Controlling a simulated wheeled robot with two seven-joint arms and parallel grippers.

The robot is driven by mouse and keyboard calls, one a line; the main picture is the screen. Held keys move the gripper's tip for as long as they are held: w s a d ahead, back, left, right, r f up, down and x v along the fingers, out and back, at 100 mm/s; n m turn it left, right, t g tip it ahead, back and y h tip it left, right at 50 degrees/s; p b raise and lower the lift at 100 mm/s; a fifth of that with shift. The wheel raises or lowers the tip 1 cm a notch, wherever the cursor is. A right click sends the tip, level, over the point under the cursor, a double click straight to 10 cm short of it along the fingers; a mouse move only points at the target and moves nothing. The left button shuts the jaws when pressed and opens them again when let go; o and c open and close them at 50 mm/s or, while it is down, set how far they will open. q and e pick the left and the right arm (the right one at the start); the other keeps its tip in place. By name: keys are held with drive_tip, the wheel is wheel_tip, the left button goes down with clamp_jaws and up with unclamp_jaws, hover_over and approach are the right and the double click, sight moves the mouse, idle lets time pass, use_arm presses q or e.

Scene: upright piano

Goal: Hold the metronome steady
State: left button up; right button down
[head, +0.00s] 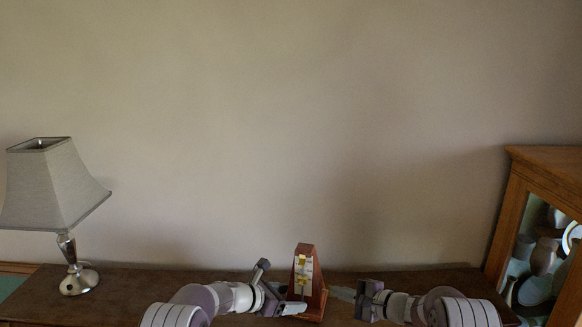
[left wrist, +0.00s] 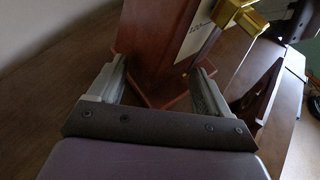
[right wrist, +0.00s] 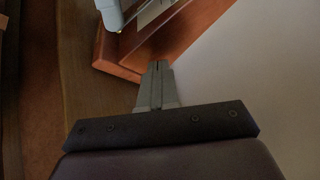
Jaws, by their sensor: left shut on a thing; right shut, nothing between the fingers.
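The metronome (head: 304,268) is a reddish-brown wooden tapered case with a pale scale and yellow fittings. It stands upright on the piano top. My left gripper (head: 292,302) is at its lower front left. In the left wrist view my left gripper's two fingers are on either side of the lower wooden case (left wrist: 158,35), shut on it. My right gripper (head: 343,294) is just right of the metronome, shut and empty. In the right wrist view its closed fingertips (right wrist: 158,68) point at the wooden base (right wrist: 118,62); whether they touch it I cannot tell.
The dark piano top (head: 135,290) runs along the wall. A table lamp (head: 55,185) with a grey shade and chrome foot stands at the left. A wooden glass-fronted cabinet (head: 515,215) with crockery stands at the right. The top between lamp and left arm is clear.

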drive_tip(key=shift+w+r, duration=0.1)
drive_tip(key=shift+w, duration=0.1)
drive_tip(key=shift+r, duration=0.1)
idle(0.4)
drive_tip(key=shift+s+d+r, duration=0.1)
drive_tip(key=shift+s+r, duration=0.05)
drive_tip(key=shift+s, duration=0.1)
drive_tip(key=d, duration=0.2)
drive_tip(key=s+d, duration=0.1)
drive_tip(key=d, duration=0.2)
drive_tip(key=shift+s+d, duration=0.25)
drive_tip(key=shift+d, duration=0.1)
drive_tip(key=shift+s+d+f, duration=0.15)
drive_tip(key=shift+s+f, duration=0.85)
drive_tip(key=shift+f, duration=0.15)
drive_tip(key=shift+w+a, duration=0.3)
drive_tip(key=shift+a, duration=0.8)
drive_tip(key=shift+w+a, duration=0.3)
drive_tip(key=shift+a, duration=0.85)
drive_tip(key=shift+w+a, duration=0.3)
drive_tip(key=shift+a, duration=0.8)
drive_tip(key=shift+w+d+f, duration=0.1)
drive_tip(key=shift+w+d, duration=0.1)
drive_tip(key=shift+w, duration=0.4)
